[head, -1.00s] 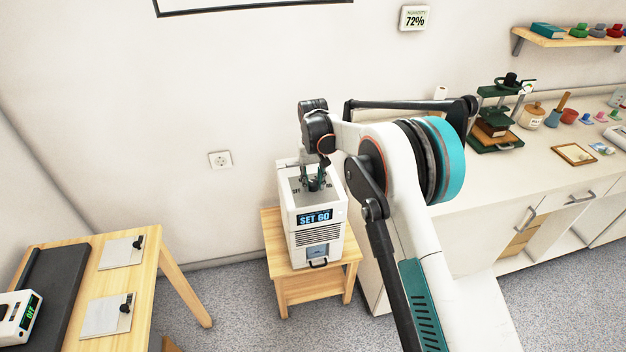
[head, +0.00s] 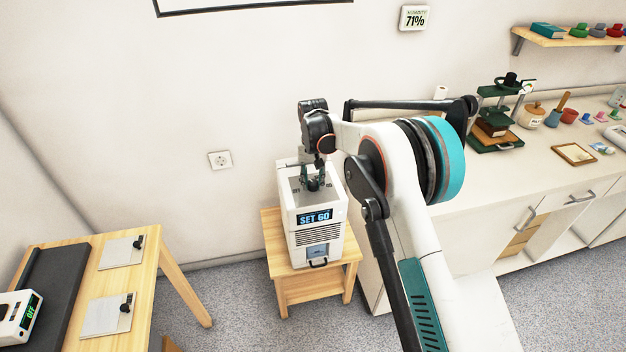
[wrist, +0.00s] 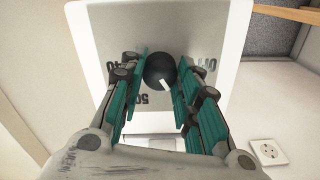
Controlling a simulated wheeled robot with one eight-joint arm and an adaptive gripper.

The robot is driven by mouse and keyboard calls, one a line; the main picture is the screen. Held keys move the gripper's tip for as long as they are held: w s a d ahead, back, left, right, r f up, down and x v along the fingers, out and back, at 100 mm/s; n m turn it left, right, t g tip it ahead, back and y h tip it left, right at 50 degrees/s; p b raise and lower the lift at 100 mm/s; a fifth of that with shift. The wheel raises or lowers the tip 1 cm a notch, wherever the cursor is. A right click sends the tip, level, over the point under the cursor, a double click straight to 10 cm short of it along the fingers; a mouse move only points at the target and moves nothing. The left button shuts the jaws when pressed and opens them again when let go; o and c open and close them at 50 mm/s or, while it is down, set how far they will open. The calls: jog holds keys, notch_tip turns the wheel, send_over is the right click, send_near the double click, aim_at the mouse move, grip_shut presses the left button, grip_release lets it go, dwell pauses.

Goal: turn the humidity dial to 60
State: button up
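The humidifier (head: 327,246) is a white box with a grey top, and its blue display (head: 314,217) reads SET 60. Its round black dial (wrist: 160,70) shows in the wrist view, with a white mark pointing toward the lower right. Labels 40, 50 and OFF show around it; other labels are hidden by my fingers. My gripper (wrist: 162,66) is open above the top, its teal fingers on either side of the dial and seemingly apart from it. In the head view my gripper (head: 313,181) hides most of the dial.
The humidifier stands on a small wooden stool (head: 290,288). A white counter (head: 500,185) with a press and small items is to the right. A wooden table (head: 145,262) is at the left. A wall socket (head: 220,160) is behind.

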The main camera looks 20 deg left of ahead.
aim_at(313, 182)
jog(key=o, duration=0.4)
jog(key=shift+c, duration=0.2)
notch_tip(313, 182, up, 12)
dwell(0.5)
